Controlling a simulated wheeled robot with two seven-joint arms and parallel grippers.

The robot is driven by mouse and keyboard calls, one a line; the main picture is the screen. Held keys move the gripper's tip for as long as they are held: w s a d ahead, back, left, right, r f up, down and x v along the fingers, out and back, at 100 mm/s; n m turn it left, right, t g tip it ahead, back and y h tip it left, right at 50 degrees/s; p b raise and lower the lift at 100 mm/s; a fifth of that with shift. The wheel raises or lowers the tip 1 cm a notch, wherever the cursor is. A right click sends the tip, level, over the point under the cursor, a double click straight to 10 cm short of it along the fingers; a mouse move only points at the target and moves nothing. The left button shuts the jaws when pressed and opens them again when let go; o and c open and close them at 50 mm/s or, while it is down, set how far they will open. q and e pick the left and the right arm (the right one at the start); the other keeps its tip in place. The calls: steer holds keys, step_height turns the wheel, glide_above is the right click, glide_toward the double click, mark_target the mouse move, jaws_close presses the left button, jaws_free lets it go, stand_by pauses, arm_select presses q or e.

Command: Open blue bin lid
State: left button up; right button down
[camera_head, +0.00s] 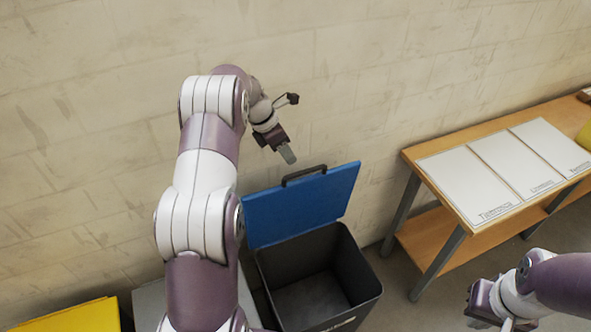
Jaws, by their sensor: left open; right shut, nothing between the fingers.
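The blue bin lid (300,206) stands raised at the back of the dark grey bin (363,287), leaning toward the wall. The bin's opening is uncovered and its inside looks empty. A black handle (304,174) sits on the lid's upper edge. My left gripper (290,127) is open, above and slightly left of the handle, apart from it, near the wall. My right gripper (480,308) is at the lower right, well away from the bin, shut with nothing seen in it. My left arm hides the area left of the bin.
A yellow lid or box (70,317) is at the lower left. A grey bin (150,300) is partly hidden behind my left arm. A wooden table (415,160) with white labelled panels (467,186) stands at right. The block wall (400,70) is close behind the lid.

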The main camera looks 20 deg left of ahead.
mark_target(302, 172)
arm_select(q)
steer(key=x, duration=0.2)
steer(key=p+x, duration=0.1)
steer(key=x, duration=0.2)
steer(key=w+p+x, duration=0.1)
steer(key=x, duration=0.1)
steer(key=shift+d, duration=0.25)
steer(key=shift+s+f, duration=0.1)
steer(key=shift+f, duration=0.45)
arm_select(e)
steer(key=r, duration=0.2)
steer(key=shift+w+d+r, duration=0.15)
steer(key=shift+w+r, duration=0.2)
steer(key=shift+w, duration=0.05)
arm_select(q)
steer(key=shift+d, duration=0.1)
steer(key=c, duration=0.3)
jaws_close()
